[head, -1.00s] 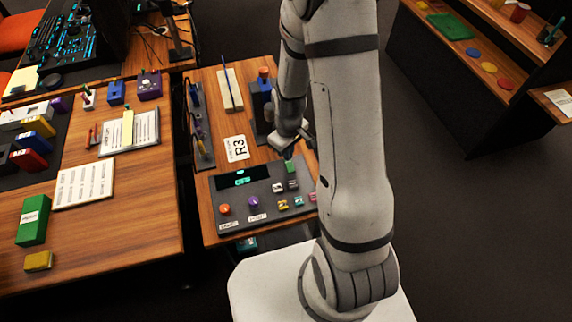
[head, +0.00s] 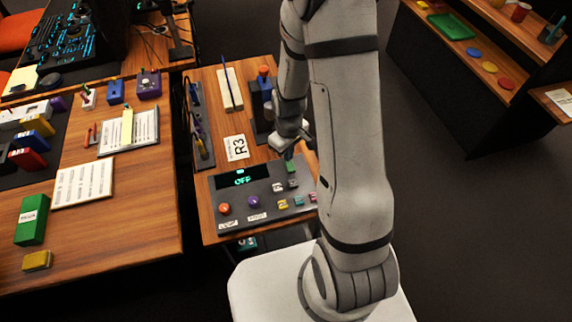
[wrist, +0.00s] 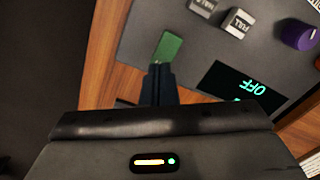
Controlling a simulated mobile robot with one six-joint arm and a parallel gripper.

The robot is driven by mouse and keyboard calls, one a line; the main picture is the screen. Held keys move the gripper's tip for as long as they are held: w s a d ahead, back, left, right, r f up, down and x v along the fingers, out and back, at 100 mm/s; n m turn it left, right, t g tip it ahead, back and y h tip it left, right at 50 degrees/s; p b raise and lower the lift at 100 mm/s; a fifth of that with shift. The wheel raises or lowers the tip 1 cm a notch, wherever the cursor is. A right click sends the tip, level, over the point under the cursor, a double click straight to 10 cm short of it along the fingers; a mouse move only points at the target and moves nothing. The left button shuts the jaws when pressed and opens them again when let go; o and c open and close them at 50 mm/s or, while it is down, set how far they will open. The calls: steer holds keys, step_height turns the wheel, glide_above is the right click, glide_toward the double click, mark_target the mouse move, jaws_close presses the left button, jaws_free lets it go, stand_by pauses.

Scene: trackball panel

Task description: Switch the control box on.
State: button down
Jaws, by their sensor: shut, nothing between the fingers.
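The control box (head: 236,203) is a grey panel on the small wooden table, and its display (head: 243,180) reads OFF in green.
On the box are an orange knob (head: 224,209), a purple knob (head: 253,201) and several small buttons, two of them labelled HALF (wrist: 203,6) and FULL (wrist: 237,23). A card marked R3 (head: 236,148) and dark fixtures lie behind the box. A cluttered desk stands left.

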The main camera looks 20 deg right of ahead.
steer(key=shift+f+b, duration=0.4)
steer(key=shift+f, duration=0.15)
steer(key=shift+r, duration=0.15)
steer(key=shift+r+p, duration=2.4)
steer(key=shift+r, duration=1.05)
steer(key=s+r+m+t, duration=0.1)
steer(key=s+r, duration=0.3)
steer(key=r, duration=0.4)
steer(key=s+r+m+t, duration=0.1)
steer(key=s+r+m, duration=0.2)
steer(key=s+r, duration=0.2)
steer(key=s+r+m+t, duration=0.1)
steer(key=s+r, duration=0.4)
steer(key=r, duration=0.6)
steer(key=shift+s+a+r+m, duration=0.2)
steer(key=shift+a+r+m, duration=0.2)
steer(key=shift+a+m, duration=0.1)
